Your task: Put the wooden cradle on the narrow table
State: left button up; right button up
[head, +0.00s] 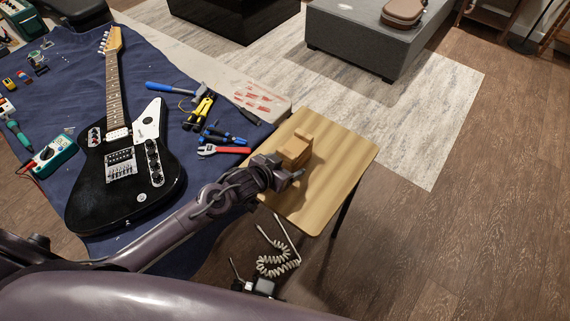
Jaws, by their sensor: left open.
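The wooden cradle (296,148) is a small light-brown block with a raised end. It appears over the left part of the narrow table (345,160), a pale wood top with dark legs. It looks to rest on the tabletop, though its underside is partly hidden by my gripper. My left gripper (285,175) is open at the near side of the cradle, its fingers close to it. I cannot tell whether a finger touches it. My right gripper is not in view.
A black guitar (125,175) lies on the blue cloth (70,80) at left, with a red wrench (222,150), pliers (200,108) and a teal meter (52,155). A coiled cord (278,262) hangs below the narrow table. The narrow table's right half is bare.

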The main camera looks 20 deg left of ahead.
pick_arm(q)
jog(key=shift+r, duration=0.1)
jog(key=v, duration=1.2)
